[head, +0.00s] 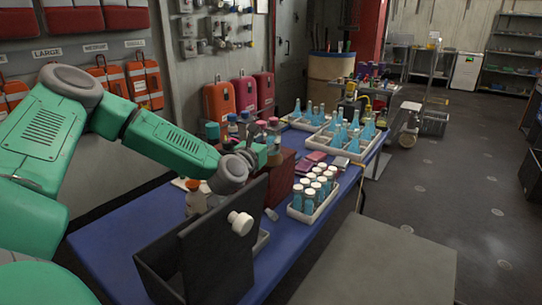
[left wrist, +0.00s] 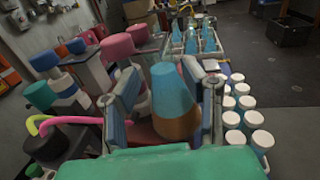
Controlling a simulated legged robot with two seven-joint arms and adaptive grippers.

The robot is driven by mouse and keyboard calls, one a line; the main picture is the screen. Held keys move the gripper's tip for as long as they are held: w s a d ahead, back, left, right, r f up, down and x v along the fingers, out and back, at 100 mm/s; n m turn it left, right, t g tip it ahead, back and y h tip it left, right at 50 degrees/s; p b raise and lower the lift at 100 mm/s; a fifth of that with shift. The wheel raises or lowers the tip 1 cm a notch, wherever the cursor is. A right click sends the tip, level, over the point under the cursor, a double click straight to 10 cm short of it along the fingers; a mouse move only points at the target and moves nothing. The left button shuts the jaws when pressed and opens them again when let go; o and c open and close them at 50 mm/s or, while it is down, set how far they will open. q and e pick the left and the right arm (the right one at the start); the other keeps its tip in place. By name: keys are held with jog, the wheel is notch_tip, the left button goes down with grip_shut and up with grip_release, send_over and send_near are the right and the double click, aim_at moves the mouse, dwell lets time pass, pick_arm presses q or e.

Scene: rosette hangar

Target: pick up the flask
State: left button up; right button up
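In the left wrist view, a cone-shaped flask (left wrist: 174,98), blue above and orange-brown below, shows between the fingers of my left gripper (left wrist: 165,85). The fingers stand apart on either side of it. A gap shows on its left side, and its right side lies close to or against the right finger. Its base is hidden. In the head view, my left gripper (head: 258,157) is low over the blue table, beside a dark red block (head: 284,172); the flask is hard to make out there. My right gripper is not in view.
An open dark box (head: 215,250) stands at the front of the blue table (head: 120,232). A tray (head: 318,214) of white-capped bottles and trays of blue flasks (head: 355,138) stand to the right. Bottles with coloured caps (left wrist: 40,95) crowd the gripper's left.

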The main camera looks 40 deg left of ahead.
pick_arm(q)
jog(key=shift+w+a+f, duration=0.3)
jog(key=shift+w+a, duration=0.15)
jog(key=shift+a, duration=0.1)
jog(key=shift+r, duration=0.1)
jog(key=shift+w+d, duration=0.4)
jog(key=shift+d, duration=0.25)
jog(key=shift+w+d, duration=0.1)
jog(key=shift+d, duration=0.15)
jog(key=shift+c, duration=0.9)
jog(key=shift+r, duration=0.15)
grip_shut()
jog(key=shift+a+r, duration=0.1)
jog(key=shift+a, duration=0.5)
jog(key=shift+d+r, duration=0.15)
jog(key=shift+r, duration=0.05)
notch_tip(320, 180, up, 17)
jog(key=p, duration=0.3)
notch_tip(320, 180, up, 10)
jog(key=r+p, duration=0.1)
jog(key=p, duration=0.5)
send_over(271, 139)
jog(key=shift+w+a+f, duration=0.25)
jog(key=shift+w+a, duration=0.05)
jog(key=shift+w, duration=0.1)
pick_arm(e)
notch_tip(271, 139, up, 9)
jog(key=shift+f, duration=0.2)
pick_arm(q)
jog(key=shift+f, duration=0.1)
